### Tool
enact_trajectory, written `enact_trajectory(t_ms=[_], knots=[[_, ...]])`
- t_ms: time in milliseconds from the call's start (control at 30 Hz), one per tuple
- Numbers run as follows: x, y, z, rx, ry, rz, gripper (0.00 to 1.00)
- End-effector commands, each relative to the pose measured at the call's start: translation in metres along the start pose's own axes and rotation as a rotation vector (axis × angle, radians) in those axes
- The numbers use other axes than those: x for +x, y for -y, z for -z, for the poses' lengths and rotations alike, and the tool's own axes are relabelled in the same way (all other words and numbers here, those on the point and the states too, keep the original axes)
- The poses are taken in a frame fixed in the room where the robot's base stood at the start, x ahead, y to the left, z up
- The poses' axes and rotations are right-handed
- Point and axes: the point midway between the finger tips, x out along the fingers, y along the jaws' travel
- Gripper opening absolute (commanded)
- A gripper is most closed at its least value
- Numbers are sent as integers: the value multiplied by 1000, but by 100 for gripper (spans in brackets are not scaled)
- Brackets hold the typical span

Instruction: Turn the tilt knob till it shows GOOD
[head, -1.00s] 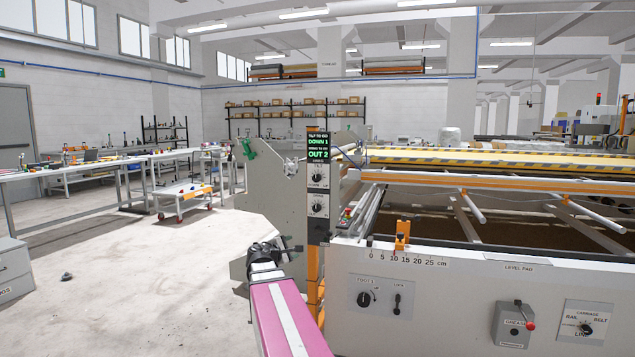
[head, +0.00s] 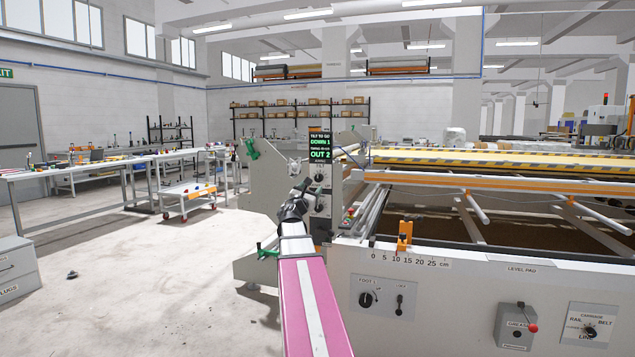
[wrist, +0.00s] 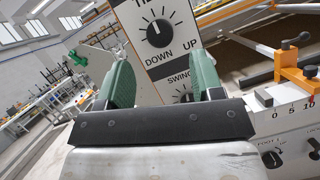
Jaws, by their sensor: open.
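The tilt knob (wrist: 160,33) is a dark round knob with a white pointer on a white panel marked DOWN and UP. It sits ahead of my gripper, seen between and beyond the fingers. My gripper (wrist: 163,82) has two green-padded fingers, spread apart with nothing between them. The swing knob (wrist: 184,97) is below it, partly hidden by my gripper. In the head view my gripper (head: 303,195) is in front of the knob panel. The display (head: 320,147) above the knobs reads TILT TO GO, DOWN 1 and OUT 2 in green.
An orange clamp (head: 404,238) stands on the centimetre scale right of the panel. The white front beam (head: 450,300) carries a foot knob (head: 366,299) and other controls. Open floor (head: 150,270) lies to the left, with a cart (head: 188,198) and workbenches behind.

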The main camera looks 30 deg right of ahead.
Motion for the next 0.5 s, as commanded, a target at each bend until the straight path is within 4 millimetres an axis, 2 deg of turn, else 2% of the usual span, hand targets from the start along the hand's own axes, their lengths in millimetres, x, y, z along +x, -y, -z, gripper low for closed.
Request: enact_trajectory(t_ms=[33,100,300,500], knots=[[13,-1,1,0,1,1,60],[26,-1,1,0,0,1,60],[58,-1,2,1,-1,1,60],[68,0,1,1,-1,0,60]])
